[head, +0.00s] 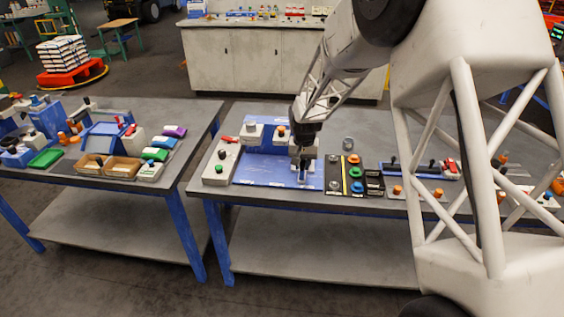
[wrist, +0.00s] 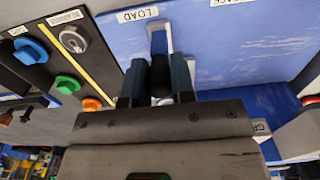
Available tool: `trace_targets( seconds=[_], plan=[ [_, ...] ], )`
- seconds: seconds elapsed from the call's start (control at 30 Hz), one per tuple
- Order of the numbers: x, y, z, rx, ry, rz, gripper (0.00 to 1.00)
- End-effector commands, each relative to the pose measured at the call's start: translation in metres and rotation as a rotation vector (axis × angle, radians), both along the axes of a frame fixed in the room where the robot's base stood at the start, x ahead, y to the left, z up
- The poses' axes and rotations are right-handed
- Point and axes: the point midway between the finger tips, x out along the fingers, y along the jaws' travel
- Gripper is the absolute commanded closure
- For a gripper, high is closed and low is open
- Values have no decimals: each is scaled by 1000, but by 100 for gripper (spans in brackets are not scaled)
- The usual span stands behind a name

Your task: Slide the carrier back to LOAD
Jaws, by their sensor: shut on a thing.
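My gripper (head: 303,170) is over the right part of a blue board on the right-hand table. In the wrist view its two dark fingers (wrist: 160,82) are shut on a black upright knob (wrist: 160,62), which I take to be the carrier's handle. The carrier's body is mostly hidden by the gripper. A second label (wrist: 232,2) is cut off at the top edge.
The blue board (head: 262,172) has free surface left of my gripper. A black panel with coloured knobs (head: 355,172) stands close on its right. A pale box with a red lever (head: 222,162) borders the left. Another table (head: 160,110) with bins and packets stands further left.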

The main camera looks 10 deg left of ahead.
Motion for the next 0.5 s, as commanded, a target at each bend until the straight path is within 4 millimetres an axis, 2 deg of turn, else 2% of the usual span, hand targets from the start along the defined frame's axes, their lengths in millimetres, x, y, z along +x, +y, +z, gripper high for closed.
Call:
trace_targets(
  seconds=[0.5],
  plan=[
    [0,-22,1,0,-1,0,98]
  ],
)
